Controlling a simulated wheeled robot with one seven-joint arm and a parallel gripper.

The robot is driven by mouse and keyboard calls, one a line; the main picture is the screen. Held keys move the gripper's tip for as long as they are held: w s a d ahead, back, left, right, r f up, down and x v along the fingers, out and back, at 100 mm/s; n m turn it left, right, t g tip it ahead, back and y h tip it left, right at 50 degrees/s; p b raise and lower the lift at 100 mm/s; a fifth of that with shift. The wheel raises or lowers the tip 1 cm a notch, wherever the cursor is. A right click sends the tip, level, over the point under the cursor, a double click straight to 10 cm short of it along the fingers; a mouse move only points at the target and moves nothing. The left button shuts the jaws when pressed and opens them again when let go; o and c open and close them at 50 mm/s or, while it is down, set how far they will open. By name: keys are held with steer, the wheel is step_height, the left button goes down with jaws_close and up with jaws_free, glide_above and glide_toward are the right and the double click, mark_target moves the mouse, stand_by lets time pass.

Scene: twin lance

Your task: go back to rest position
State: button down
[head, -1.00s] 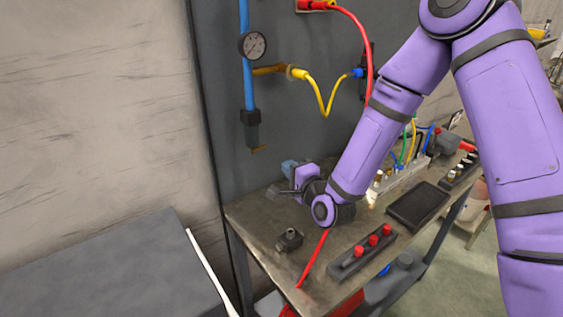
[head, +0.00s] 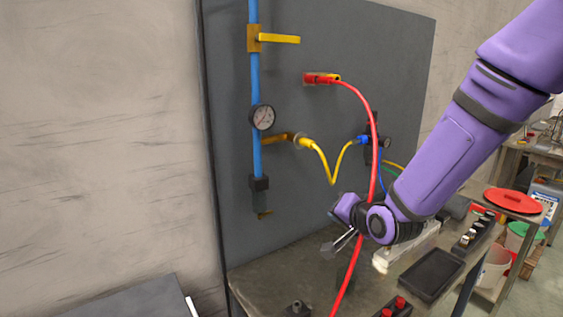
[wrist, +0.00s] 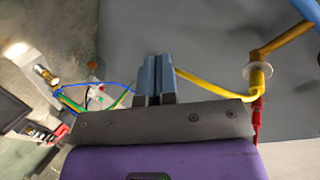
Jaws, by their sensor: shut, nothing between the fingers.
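My gripper (head: 340,243) is shut and empty at the end of my purple arm, in the air above the workbench in the head view. A red hose hangs close to it, and I cannot tell whether they touch. In the wrist view the two fingers of my gripper (wrist: 157,78) are together, with the grey panel behind them.
The workbench (head: 270,278) stands below, against a grey panel (head: 300,130). The panel carries a blue pipe (head: 257,75), a gauge (head: 262,117) and the red hose (head: 362,105). A black tray (head: 432,274) lies on the bench.

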steer(key=s+d+r+n+g+h, duration=0.1)
steer(key=s+d+r+n+h, duration=0.15)
steer(key=s+d+r, duration=0.3)
steer(key=s+d+r+n+g+h, duration=0.1)
steer(key=s+d+r+g, duration=0.2)
steer(key=s, duration=0.8)
steer(key=s+d+r+n+g+h, duration=0.1)
steer(key=s+d+r, duration=0.5)
steer(key=s, duration=0.6)
steer(key=d+g+h, duration=0.1)
steer(key=d, duration=0.1)
steer(key=shift+d+r+n+g, duration=0.3)
steer(key=shift+r+n+g, duration=0.05)
steer(key=shift+r+g, duration=0.05)
